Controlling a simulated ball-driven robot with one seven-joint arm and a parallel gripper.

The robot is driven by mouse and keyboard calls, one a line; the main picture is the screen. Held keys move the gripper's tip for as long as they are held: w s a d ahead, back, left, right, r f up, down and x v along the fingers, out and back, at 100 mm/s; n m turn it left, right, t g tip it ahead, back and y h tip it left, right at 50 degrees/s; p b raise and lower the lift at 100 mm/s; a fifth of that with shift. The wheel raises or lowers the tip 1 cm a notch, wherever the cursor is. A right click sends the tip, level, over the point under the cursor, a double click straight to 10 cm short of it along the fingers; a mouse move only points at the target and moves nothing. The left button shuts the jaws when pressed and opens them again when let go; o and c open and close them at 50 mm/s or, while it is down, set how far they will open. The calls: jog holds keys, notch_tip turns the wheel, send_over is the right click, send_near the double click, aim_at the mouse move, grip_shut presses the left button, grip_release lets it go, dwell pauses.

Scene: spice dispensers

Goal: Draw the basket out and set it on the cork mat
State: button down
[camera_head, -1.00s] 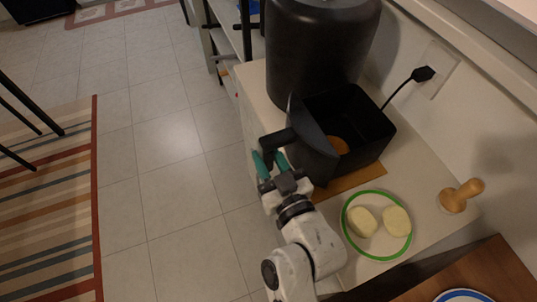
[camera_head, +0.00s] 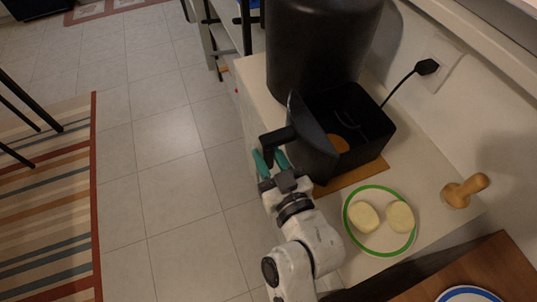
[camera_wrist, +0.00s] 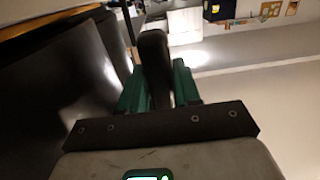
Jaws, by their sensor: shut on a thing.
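The black basket (camera_head: 317,150) is a square bin with a curved front and a handle (camera_head: 277,141). It stands drawn out below the tall black air fryer body (camera_head: 312,50), with an orange-brown item (camera_head: 338,143) inside. My gripper (camera_head: 270,160) has green fingers and is shut on the handle, which also shows between the fingers in the wrist view (camera_wrist: 155,65). The cork mat (camera_head: 351,181) lies on the counter, its visible strip just in front of the basket. The basket hides the rest of the mat, and I cannot tell whether the basket touches it.
A green-rimmed plate (camera_head: 382,244) with two pale round pieces stands close in front of the mat. A wooden tamper-like object (camera_head: 464,190) is to the right. A black plug and cord (camera_head: 408,80) run behind the basket. The tiled floor (camera_head: 180,190) left of the counter is clear.

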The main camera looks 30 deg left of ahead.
jog(key=shift+f+b, duration=0.25)
jog(key=shift+b, duration=0.05)
jog(key=c, duration=0.7)
grip_release()
jog(key=shift+c, duration=0.2)
jog(key=shift+f, duration=0.15)
jog(key=shift+b+v, duration=1.35)
jog(key=shift+v, duration=4.05)
